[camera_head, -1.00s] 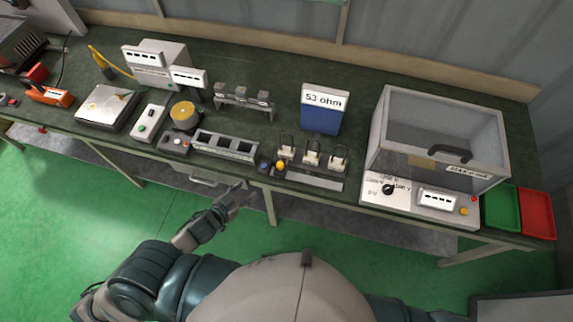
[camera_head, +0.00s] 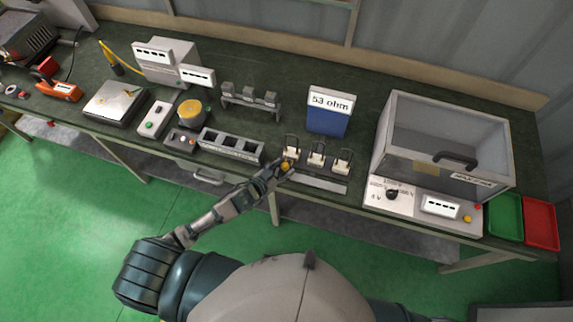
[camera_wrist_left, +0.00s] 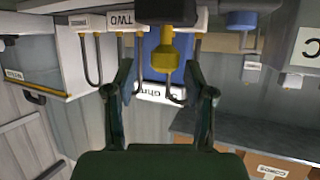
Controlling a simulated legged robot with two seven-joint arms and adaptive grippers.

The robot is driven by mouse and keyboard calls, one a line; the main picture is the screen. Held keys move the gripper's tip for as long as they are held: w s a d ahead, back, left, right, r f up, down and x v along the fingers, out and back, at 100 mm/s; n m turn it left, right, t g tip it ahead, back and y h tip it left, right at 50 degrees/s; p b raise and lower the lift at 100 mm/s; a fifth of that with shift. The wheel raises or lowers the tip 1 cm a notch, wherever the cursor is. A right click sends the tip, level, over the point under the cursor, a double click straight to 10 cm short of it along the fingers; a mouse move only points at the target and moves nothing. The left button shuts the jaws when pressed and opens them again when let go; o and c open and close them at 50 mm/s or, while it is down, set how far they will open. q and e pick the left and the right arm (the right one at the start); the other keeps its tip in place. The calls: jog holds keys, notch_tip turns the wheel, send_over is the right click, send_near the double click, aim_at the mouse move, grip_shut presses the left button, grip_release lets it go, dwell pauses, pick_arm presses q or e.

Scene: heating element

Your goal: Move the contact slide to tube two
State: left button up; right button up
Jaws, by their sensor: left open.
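The contact slide shows as a yellow knob (camera_head: 285,165) at the left end of the grey rail (camera_head: 318,183), in front of the leftmost of three white tube holders. In the left wrist view, which is upside down, the yellow knob (camera_wrist_left: 163,56) hangs from a dark block. A holder labelled TWO (camera_wrist_left: 127,20) shows left of the knob there; it appears to be the middle holder (camera_head: 316,158) in the head view. My left gripper (camera_head: 279,170) is at the knob. Its open fingers (camera_wrist_left: 162,80) lie either side of the knob, with gaps visible. My right gripper is out of view.
A blue knob (camera_wrist_left: 241,20) is close by on the other side. Behind the holders stands the blue 53 ohm box (camera_head: 328,112). A clear-walled test box (camera_head: 440,140) is at right, and a grey slotted block (camera_head: 232,146) at left.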

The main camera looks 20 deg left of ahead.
pick_arm(q)
jog(key=shift+x, duration=0.75)
jog(key=shift+w+f, duration=0.2)
jog(key=shift+w, duration=0.25)
jog(key=shift+a+f, duration=0.1)
jog(key=shift+a, duration=0.2)
jog(key=shift+c, duration=1.3)
jog(key=shift+d, duration=0.25)
grip_shut()
jog(key=shift+d, duration=0.25)
jog(key=d, duration=0.9)
jog(key=shift+s+d+p, duration=0.15)
jog(key=shift+d+p, duration=0.2)
jog(key=shift+o, duration=0.9)
grip_release()
jog(key=shift+a, duration=0.1)
jog(key=shift+o, duration=0.4)
jog(key=shift+a, duration=0.1)
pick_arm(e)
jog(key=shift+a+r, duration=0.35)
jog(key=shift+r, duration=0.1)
